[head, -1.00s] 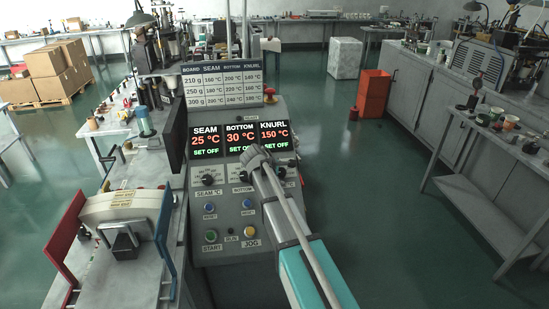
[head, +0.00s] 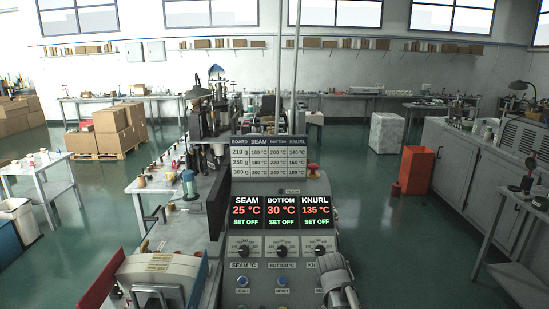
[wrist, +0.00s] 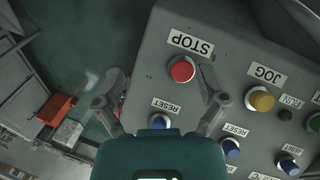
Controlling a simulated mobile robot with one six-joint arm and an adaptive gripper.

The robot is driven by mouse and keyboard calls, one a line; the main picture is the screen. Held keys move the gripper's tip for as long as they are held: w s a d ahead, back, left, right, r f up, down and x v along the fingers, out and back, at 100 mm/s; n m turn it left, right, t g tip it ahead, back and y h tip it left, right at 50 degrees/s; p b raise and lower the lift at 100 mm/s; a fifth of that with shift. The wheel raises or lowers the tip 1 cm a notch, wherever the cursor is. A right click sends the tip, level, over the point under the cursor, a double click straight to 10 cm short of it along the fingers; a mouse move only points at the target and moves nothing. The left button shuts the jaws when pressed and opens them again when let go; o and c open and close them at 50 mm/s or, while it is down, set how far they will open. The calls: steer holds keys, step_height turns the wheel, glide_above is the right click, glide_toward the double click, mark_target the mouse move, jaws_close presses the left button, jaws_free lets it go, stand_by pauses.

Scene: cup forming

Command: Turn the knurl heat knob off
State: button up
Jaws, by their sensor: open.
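The knurl heat knob (head: 320,249) is the rightmost of three dark knobs on the grey control panel. Its label below is partly covered by my gripper (head: 334,268). The knurl display (head: 317,211) above it reads 135 °C, with SET OFF in green. In the wrist view my gripper (wrist: 160,76) is open and empty, its fingers spread over the lower panel and its right edge. The red STOP button (wrist: 182,70) shows between the fingers, nearer the right one. The knob does not show in the wrist view.
The seam knob (head: 243,251) and bottom knob (head: 282,251) sit left of the knurl knob. Blue reset buttons (wrist: 159,122) and a yellow JOG button (wrist: 261,99) are close by. A red mushroom button (head: 313,169) stands higher up. Open floor lies right of the panel.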

steer(key=s+a+m+g+y, duration=0.1)
steer(key=s+a+m+y, duration=0.1)
steer(key=s, duration=0.6)
steer(key=shift+s+f+m, duration=0.25)
steer(key=shift+f+m, duration=0.1)
steer(key=shift+m, duration=0.45)
